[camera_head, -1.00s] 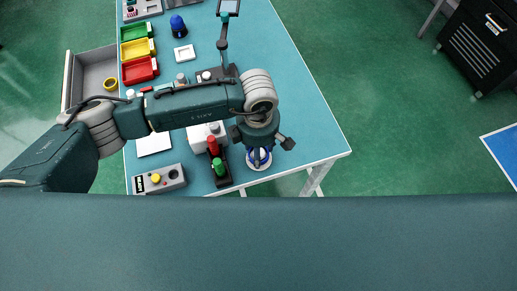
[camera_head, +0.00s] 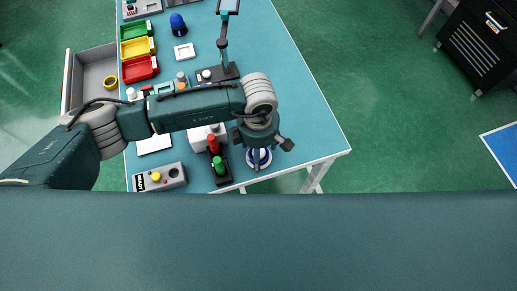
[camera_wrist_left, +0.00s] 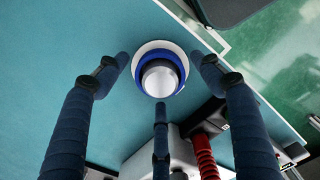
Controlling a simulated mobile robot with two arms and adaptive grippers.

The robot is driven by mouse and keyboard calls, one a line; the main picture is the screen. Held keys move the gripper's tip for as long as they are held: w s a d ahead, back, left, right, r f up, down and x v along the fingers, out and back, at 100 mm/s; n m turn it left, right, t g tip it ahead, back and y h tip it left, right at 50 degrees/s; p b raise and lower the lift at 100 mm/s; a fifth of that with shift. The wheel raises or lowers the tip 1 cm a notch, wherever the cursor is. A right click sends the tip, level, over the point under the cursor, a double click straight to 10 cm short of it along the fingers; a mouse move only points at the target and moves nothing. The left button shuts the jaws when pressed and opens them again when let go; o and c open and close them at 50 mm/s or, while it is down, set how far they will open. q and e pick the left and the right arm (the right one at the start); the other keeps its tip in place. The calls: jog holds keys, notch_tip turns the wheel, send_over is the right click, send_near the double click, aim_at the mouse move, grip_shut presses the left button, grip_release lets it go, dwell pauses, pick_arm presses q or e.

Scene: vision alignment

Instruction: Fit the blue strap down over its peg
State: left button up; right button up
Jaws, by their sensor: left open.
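The blue strap (camera_wrist_left: 181,68) shows in the left wrist view as a blue ring around a pale, shiny round peg (camera_wrist_left: 160,80). A white round base (camera_wrist_left: 150,44) shows around and beneath the ring. From this steep angle I cannot tell how far down the peg the strap sits. My left gripper (camera_wrist_left: 160,74) is open, its dark fingers spread around the peg and strap and apart from them in the picture. In the head view my left gripper (camera_head: 258,152) points down over the white base near the table's front edge, and its fingers partly hide the strap.
A black block with a red handle (camera_head: 213,145) and a green knob (camera_head: 219,164) stands close left of the gripper. A grey box with a yellow button (camera_head: 157,177) is further left. Coloured bins (camera_head: 140,68) stand behind. The table (camera_head: 305,120) is clear to the right.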

pick_arm(q)
notch_tip(320, 180, up, 12)
jog(key=b, duration=0.4)
dwell(0.5)
